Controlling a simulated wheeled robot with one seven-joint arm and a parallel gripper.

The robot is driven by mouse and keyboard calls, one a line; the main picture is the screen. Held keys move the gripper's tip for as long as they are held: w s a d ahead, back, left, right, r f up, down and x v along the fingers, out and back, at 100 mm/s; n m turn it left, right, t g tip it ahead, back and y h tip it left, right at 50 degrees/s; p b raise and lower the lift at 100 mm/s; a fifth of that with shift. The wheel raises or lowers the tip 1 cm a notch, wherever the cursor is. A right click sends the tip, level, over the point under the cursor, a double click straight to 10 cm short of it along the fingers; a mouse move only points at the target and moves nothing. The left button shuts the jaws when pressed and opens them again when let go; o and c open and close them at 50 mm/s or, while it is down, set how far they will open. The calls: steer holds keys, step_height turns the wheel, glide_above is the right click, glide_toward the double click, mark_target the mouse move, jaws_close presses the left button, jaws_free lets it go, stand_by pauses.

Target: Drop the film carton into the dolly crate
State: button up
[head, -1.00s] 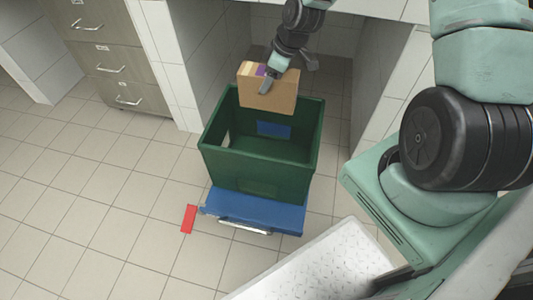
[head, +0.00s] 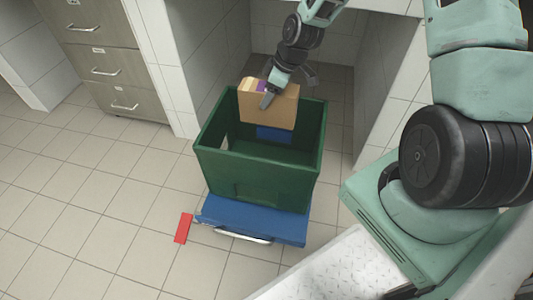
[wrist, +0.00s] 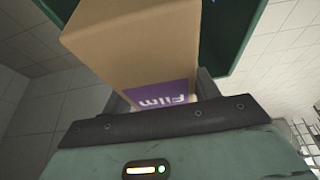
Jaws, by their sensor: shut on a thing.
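The film carton (head: 268,106) is a brown box with a purple label. In the head view it hangs at the far rim of the crate, its lower part inside the opening. My gripper (head: 268,97) is shut on the carton's top part. The wrist view also shows the carton (wrist: 130,50), with "Film" on its purple label, between the fingers (wrist: 160,92). The dolly crate (head: 250,182) is dark green, open at the top, and stands on a blue dolly (head: 255,218). Most of its floor is hidden by the near wall.
A red marker (head: 183,228) lies on the tiled floor left of the dolly. Grey drawers (head: 110,65) stand at the back left. White tiled walls (head: 380,95) flank the recess behind the crate. The floor at left is clear.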

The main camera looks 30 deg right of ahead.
steer(key=o, duration=1.3)
steer(key=shift+c, duration=0.2)
steer(key=p+v, duration=0.7)
steer(key=v, duration=1)
steer(key=shift+r, duration=0.2)
steer(key=shift+s, duration=0.1)
